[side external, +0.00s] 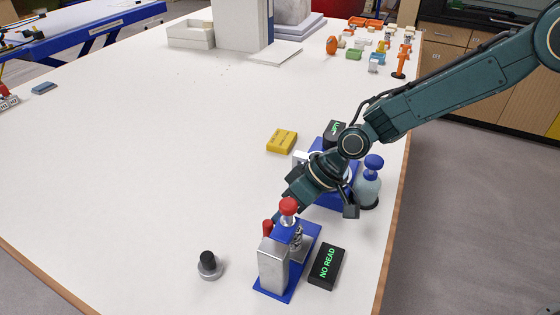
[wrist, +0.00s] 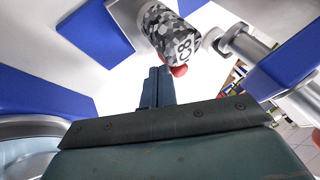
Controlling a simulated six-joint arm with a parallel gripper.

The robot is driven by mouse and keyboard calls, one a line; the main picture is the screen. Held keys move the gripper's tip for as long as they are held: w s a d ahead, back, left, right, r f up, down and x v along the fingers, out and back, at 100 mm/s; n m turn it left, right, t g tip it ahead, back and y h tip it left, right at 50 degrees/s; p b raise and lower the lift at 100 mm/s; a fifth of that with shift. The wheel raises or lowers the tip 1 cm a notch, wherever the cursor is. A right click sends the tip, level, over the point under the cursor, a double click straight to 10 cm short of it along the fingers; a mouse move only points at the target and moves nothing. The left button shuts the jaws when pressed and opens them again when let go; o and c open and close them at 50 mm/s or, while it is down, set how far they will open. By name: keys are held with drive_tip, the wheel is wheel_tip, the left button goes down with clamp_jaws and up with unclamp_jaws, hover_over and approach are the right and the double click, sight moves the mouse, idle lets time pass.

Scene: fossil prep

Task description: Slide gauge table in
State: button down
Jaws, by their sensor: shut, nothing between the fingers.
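The gauge (side external: 273,268) stands at the near edge of the table, a silver block and post on a blue base plate (side external: 302,262) with a red ball knob (side external: 288,206) on top. A grey mottled cylinder marked C8 (wrist: 168,35) shows in the wrist view, close ahead of my fingertips; a red ball (wrist: 179,71) shows just beside it. A silver plunger (wrist: 235,42) faces the cylinder. My gripper (wrist: 158,72) is shut and empty; in the side view it is near the red knob, its tips partly hidden. Whether it touches the gauge I cannot tell.
A black display reading NO READ (side external: 326,266) lies right of the gauge. A black-knobbed metal piece (side external: 209,265) stands left. A blue-topped bottle (side external: 368,185) and a second blue unit (side external: 335,197) stand behind, near my arm. A yellow box (side external: 282,140) lies farther back.

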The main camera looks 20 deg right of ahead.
drive_tip(key=shift+w+d, duration=0.3)
drive_tip(key=shift+d, duration=0.2)
drive_tip(key=d, duration=0.1)
drive_tip(key=w+d, duration=0.1)
drive_tip(key=shift+w+d+r, duration=0.1)
drive_tip(key=shift+w+d, duration=0.1)
drive_tip(key=shift+d, duration=0.2)
drive_tip(key=v, duration=0.9)
drive_tip(key=shift+r, duration=0.3)
drive_tip(key=shift+s+d, duration=0.1)
drive_tip(key=shift+w+a+f+m+g+y, duration=0.3)
drive_tip(key=shift+m+g, duration=0.25)
drive_tip(key=shift+g, duration=0.15)
drive_tip(key=shift+w+a+f+m+g+y, duration=0.35)
drive_tip(key=shift+m+g, duration=0.25)
drive_tip(key=shift+g, duration=0.1)
drive_tip(key=shift+w+a+f+m+g+y, duration=0.3)
drive_tip(key=shift+m+g, duration=0.25)
drive_tip(key=shift+g, duration=0.15)
drive_tip(key=shift+s+a, duration=0.1)
